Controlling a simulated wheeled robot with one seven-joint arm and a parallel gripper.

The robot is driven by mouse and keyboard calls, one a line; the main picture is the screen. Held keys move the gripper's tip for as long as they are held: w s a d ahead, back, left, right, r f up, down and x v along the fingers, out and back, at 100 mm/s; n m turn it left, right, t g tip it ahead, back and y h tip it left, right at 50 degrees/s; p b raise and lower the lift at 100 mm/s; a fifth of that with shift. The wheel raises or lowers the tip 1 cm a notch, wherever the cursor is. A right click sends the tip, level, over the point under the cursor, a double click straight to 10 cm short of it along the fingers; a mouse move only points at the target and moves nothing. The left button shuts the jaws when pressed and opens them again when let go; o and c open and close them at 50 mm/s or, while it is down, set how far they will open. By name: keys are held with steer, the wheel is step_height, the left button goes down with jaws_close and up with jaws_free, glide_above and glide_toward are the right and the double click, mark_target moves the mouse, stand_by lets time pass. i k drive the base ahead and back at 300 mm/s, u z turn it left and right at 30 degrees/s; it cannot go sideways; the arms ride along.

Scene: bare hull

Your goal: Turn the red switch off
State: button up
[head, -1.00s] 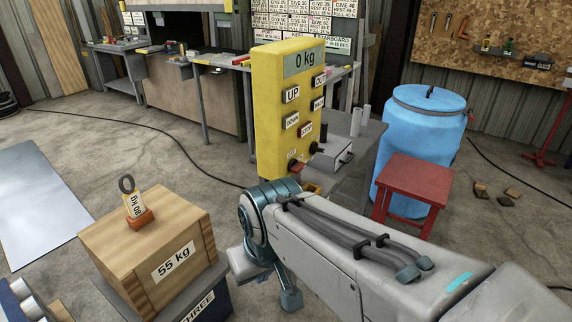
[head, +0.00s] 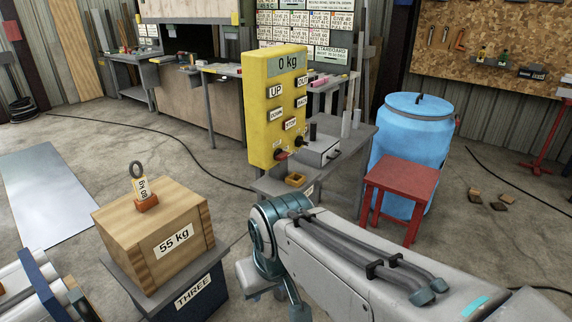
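The yellow control panel (head: 258,110) stands upright on a small grey table in the middle of the head view. Its display reads 0 kg. A small red switch (head: 281,155) is at its lower front edge, below the labelled buttons; its lever position is too small to tell. My arm reaches in from the lower right, its teal joint below and in front of the panel, apart from the switch. My gripper is not visible; the arm bends down out of the picture.
A grey box (head: 318,150) with a black lever and an ochre tray (head: 295,179) are beside the panel. A red stool (head: 400,178) and blue barrel (head: 412,125) stand right. A 55 kg crate (head: 150,235) stands left. Floor between is mostly clear.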

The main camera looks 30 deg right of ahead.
mark_target(280, 155)
steer(key=z, duration=0.25)
steer(key=i, duration=1)
steer(key=u, duration=0.4)
